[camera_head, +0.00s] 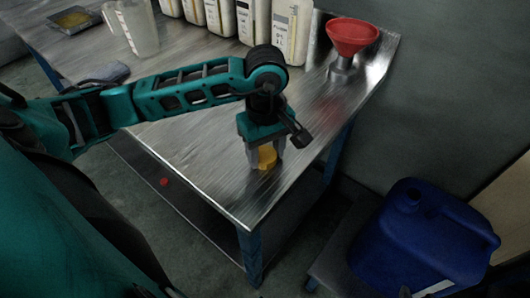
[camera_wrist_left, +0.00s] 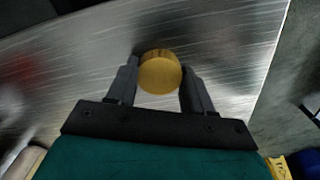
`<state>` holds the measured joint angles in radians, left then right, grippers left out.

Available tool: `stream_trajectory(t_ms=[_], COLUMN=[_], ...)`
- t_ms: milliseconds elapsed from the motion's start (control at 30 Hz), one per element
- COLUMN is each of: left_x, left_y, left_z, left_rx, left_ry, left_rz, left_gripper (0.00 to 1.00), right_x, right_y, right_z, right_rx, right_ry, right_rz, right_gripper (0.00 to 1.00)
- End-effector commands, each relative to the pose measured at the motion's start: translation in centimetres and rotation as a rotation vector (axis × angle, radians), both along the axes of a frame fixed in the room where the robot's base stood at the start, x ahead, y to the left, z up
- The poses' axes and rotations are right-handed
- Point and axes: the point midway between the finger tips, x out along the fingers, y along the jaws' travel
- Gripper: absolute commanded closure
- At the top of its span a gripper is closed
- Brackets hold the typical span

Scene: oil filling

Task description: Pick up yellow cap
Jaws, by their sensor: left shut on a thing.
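The yellow cap (camera_head: 267,157) is at the metal table's near right part in the head view. My left gripper (camera_head: 264,155) points down over it, with its fingers on either side of the cap. In the left wrist view the round yellow cap (camera_wrist_left: 160,73) sits between the two dark fingertips of my left gripper (camera_wrist_left: 160,78), which is shut on it. Whether the cap still touches the tabletop is hard to tell. My right gripper is not in view.
The metal table (camera_head: 190,150) has free room around the cap, close to its near right edge. A red funnel (camera_head: 352,36) stands at the back right corner. Several white bottles (camera_head: 291,30) and a clear jug (camera_head: 137,28) line the back. A blue canister (camera_head: 420,240) stands at the lower right.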

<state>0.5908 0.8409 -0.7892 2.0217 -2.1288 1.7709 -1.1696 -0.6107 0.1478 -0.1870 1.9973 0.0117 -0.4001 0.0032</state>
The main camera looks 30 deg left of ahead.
Motion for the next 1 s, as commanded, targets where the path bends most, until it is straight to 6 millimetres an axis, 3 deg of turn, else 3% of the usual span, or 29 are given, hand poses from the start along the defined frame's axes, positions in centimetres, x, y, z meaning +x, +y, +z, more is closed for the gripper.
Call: stream_trajectory(t_ms=[100,367,567,767,1000], left_x=[0.0,0.0,0.1,0.2,0.2], left_y=[0.0,0.0,0.0,0.0,0.0], left_z=[0.0,0.1,1.4,5.1,11.9], left_rx=[0.000,0.000,-0.001,0.000,0.000], left_ry=[0.000,-0.001,-0.004,-0.007,-0.009], left_rz=[0.000,0.000,0.001,0.000,-0.001], left_gripper=[0.77,0.78,0.78,0.78,0.78], right_x=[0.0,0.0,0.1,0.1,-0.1], right_y=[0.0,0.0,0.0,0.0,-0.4], right_z=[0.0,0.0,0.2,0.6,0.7], right_rx=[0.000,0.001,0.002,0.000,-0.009], right_ry=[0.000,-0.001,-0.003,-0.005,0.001], right_rz=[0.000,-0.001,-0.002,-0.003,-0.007], right_gripper=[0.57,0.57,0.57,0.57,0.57])
